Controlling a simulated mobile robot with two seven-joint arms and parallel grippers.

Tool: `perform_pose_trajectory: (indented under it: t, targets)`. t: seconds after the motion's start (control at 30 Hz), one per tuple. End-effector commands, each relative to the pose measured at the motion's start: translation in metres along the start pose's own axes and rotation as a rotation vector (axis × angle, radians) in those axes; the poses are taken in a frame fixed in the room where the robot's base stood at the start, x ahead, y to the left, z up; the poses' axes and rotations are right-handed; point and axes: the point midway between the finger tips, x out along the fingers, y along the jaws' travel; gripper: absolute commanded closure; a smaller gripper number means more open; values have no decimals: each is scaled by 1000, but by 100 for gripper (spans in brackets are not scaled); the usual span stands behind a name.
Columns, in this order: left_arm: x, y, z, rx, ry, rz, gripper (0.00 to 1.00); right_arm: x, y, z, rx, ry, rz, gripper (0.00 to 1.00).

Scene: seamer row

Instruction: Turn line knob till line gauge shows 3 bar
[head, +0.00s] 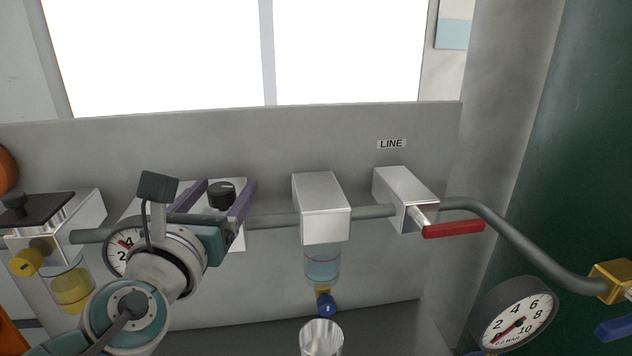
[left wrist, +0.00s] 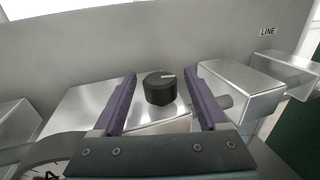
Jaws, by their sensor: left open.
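The black knob (head: 221,195) stands on top of a metal block on the pipe, with a pale mark on its top in the left wrist view (left wrist: 159,88). My left gripper (head: 226,184) is open, its purple fingers on either side of the knob with gaps between. A round gauge (head: 121,243) with a red needle shows at the front of this block, partly hidden by my left arm; its reading is not clear. I cannot tell whether it is the line gauge. My right gripper is not in view.
A LINE sign (head: 391,143) is on the panel above a valve with a red lever (head: 453,229). A second gauge (head: 516,318) is at lower right. A block with a clear bowl (head: 322,262) hangs right of the knob, above a metal cup (head: 321,338).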

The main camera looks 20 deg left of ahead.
Motion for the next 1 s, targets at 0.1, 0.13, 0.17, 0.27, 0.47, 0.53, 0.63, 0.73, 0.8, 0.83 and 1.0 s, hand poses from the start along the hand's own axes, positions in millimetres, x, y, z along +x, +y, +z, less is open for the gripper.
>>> perform_pose_trajectory:
  t: [0.1,0.13,0.17,0.27,0.47,0.53,0.63,0.73,0.8,0.83,1.0]
  targets:
    - [0,0,0,0,0,0,24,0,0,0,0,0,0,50]
    - [0,0,0,0,0,0,24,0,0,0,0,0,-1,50]
    - [0,0,0,0,0,0,24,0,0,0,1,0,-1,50]
    - [0,0,0,0,0,0,35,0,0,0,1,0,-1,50]
    - [0,0,0,0,0,0,57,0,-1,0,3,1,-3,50]
    - [0,0,0,0,0,0,65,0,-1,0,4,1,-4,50]
    - [0,0,0,0,0,0,77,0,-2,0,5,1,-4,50]
    - [0,0,0,0,0,0,88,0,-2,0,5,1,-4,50]
    - [0,0,0,0,0,0,96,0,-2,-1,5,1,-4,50]
    - [0,0,0,0,0,0,99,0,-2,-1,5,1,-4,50]
    - [0,0,0,-2,-1,6,100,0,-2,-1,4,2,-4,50]
